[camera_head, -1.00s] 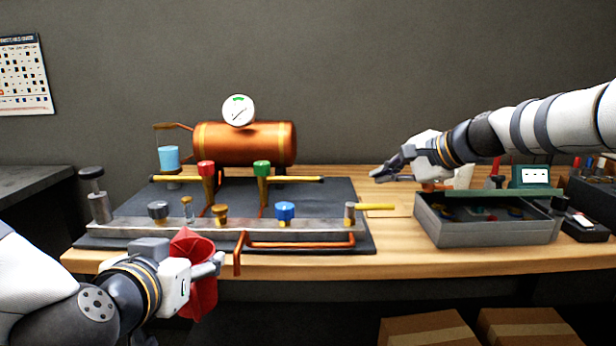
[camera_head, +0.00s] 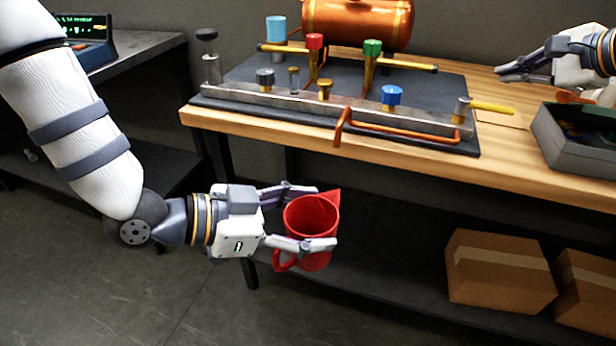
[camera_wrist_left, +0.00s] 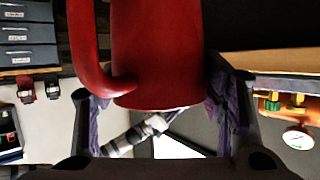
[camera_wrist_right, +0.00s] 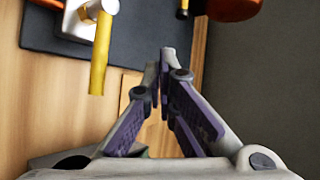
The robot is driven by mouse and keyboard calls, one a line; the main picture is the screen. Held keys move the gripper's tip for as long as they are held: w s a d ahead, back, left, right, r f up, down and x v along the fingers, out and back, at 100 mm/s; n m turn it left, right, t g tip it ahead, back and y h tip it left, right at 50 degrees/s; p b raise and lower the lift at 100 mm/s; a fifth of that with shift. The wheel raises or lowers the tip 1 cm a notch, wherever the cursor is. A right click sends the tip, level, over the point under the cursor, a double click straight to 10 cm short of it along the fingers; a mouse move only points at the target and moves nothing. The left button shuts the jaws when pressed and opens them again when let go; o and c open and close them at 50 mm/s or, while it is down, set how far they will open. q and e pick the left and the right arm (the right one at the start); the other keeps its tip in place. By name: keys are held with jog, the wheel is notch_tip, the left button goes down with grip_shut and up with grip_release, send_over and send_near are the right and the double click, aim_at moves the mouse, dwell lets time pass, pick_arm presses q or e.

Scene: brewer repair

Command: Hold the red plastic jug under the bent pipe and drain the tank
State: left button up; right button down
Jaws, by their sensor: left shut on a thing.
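The red plastic jug (camera_head: 311,222) is upright with its mouth up, in front of the workbench and below its top. My left gripper (camera_head: 324,217) is shut on the jug, a finger on either side. The jug's handle shows toward the front left, and jug and handle fill the upper middle of the left wrist view (camera_wrist_left: 160,50). The orange bent pipe (camera_head: 345,117) comes over the bench's front edge, its end above the jug and slightly right. The copper tank (camera_head: 358,22) is at the back, its top cut off. My right gripper (camera_head: 503,73) is shut and empty above the bench.
Red (camera_head: 314,41), green (camera_head: 372,47) and blue (camera_head: 391,95) knobs stand on the brewer. A grey toolbox (camera_head: 575,150) sits at the bench's right. Cardboard boxes (camera_head: 500,270) rest on the lower shelf. Floor to the left is clear.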

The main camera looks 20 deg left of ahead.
pick_arm(q)
jog(key=w, duration=1.3)
jog(key=shift+s, duration=0.15)
pick_arm(e)
jog(key=shift+f, duration=0.1)
